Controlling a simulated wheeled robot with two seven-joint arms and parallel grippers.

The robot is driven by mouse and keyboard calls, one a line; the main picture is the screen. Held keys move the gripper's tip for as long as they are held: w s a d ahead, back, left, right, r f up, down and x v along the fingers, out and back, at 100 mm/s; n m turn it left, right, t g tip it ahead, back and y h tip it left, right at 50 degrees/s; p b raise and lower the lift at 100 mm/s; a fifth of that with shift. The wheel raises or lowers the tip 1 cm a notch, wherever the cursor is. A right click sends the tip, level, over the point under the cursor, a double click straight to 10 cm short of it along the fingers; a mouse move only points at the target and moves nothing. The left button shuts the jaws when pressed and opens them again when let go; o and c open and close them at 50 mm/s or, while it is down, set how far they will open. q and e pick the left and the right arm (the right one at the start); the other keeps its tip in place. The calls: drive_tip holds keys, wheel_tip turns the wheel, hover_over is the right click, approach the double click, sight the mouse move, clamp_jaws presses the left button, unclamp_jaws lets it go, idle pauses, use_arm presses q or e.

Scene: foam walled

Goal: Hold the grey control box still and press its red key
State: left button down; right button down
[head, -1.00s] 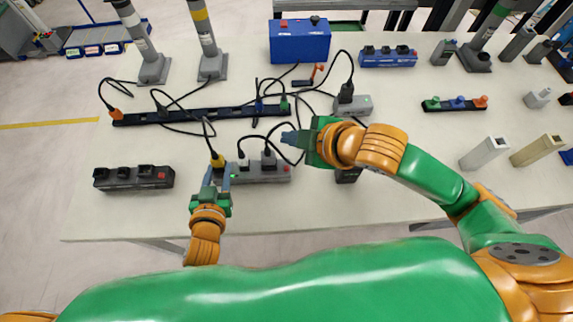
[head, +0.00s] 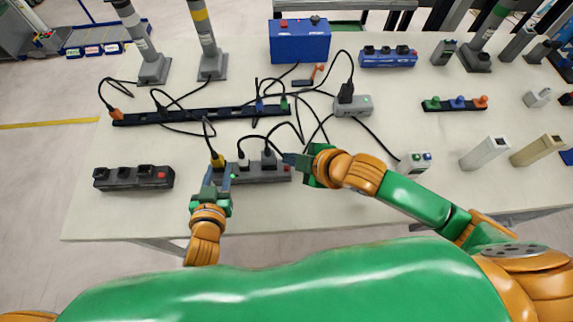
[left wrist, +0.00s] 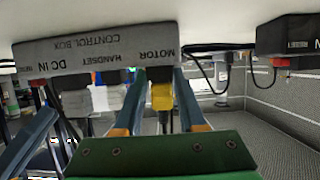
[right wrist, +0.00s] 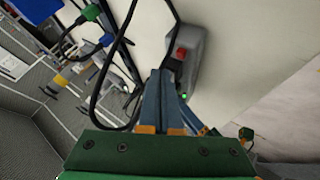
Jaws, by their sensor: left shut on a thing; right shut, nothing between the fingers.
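The grey control box (head: 255,172) lies near the table's front edge, with a yellow plug (head: 217,160) at its left end and dark plugs along it. The left wrist view shows its lettered side (left wrist: 95,52). My left gripper (head: 217,176) is shut on that left end, its fingers either side of the yellow plug (left wrist: 162,96). The red key (right wrist: 180,53) is at the box's right end. My right gripper (head: 288,158) is shut and empty, its tips (right wrist: 166,72) close beside the key. Contact with the key cannot be told. The fingers partly cover the box in the right wrist view.
A black box with a red key (head: 134,177) lies to the left. A long dark strip (head: 200,115) with cables lies behind. A grey box with a black plug (head: 352,105) and a small box with coloured buttons (head: 415,160) are to the right. Loose cables cross near my right gripper.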

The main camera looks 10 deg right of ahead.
drive_tip(key=shift+f, duration=0.7)
drive_tip(key=shift+f, duration=0.1)
idle(1.5)
drive_tip(key=shift+f, duration=0.3)
drive_tip(key=shift+f, duration=0.5)
idle(0.7)
drive_tip(key=shift+r, duration=0.95)
drive_tip(key=shift+r, duration=2.5)
